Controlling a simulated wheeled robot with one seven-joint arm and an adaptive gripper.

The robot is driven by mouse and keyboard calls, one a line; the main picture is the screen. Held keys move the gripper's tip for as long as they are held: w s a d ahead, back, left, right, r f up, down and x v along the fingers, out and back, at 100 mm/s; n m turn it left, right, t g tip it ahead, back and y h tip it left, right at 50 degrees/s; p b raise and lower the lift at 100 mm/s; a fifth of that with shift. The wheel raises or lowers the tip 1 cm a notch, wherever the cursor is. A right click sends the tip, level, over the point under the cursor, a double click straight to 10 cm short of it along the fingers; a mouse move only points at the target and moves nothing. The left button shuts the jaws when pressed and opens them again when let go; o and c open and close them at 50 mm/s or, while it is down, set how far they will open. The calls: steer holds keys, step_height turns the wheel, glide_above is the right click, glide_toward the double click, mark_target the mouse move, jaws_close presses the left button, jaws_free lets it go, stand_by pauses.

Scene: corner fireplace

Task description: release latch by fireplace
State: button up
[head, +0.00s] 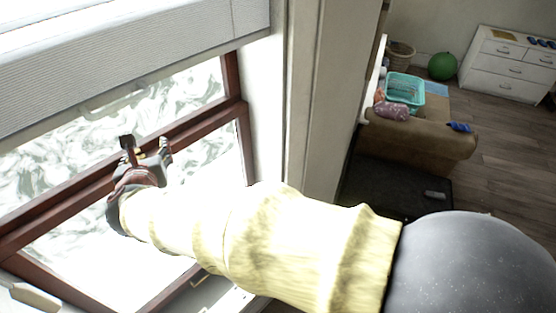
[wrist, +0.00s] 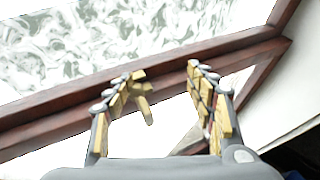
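A brass-coloured latch (wrist: 142,92) sits on the brown window frame in the wrist view, with a short lever pointing down. My gripper (wrist: 165,74) is open, its two padded fingers spread on either side. The latch lies between the fingers, close to the left one and partly covered by it; I cannot tell whether they touch. In the head view my gripper (head: 146,149) is at the window's middle rail, and it largely hides the latch there.
The brown window frame (head: 66,198) surrounds bright panes, with a pale blind (head: 130,60) above. A pale wall post (head: 325,100) stands right of the window. Beyond it are a brown sofa (head: 425,135), a teal basket (head: 418,92), a green ball (head: 442,66) and a white dresser (head: 505,80).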

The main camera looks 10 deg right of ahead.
steer(key=shift+w+n+g+y+b, duration=0.3)
steer(key=shift+n+g+y+b, duration=0.1)
steer(key=shift+n+y+b, duration=0.35)
steer(key=shift+w+n+g+y+b, duration=0.25)
steer(key=shift+n+g+y+b, duration=0.15)
steer(key=shift+n+y+b, duration=0.35)
steer(key=shift+w+n+g+y+b, duration=0.3)
steer(key=shift+n+g+y+b, duration=0.1)
steer(key=shift+n+y+b, duration=0.3)
steer(key=p+v, duration=0.2)
steer(key=v, duration=0.6)
steer(key=w+d+f+m+h+b, duration=0.1)
steer(key=d+f+m+h+b, duration=0.1)
steer(key=d+m, duration=0.4)
steer(key=w+d+f+m+t+h+b, duration=0.1)
steer(key=d+f+m+h+b, duration=0.1)
steer(key=d+m, duration=0.5)
steer(key=w+d+f+m+t+h+b, duration=0.1)
steer(key=d+f+m+h+b, duration=0.2)
steer(key=d, duration=1.1)
steer(key=shift+d+m+h+b, duration=0.15)
steer(key=shift+m+h+b, duration=0.25)
steer(key=shift+m+b, duration=1.3)
steer(key=shift+w+f+m+p, duration=0.1)
steer(key=shift+m+p, duration=0.2)
steer(key=shift+p, duration=0.05)
steer(key=shift+c, duration=0.8)
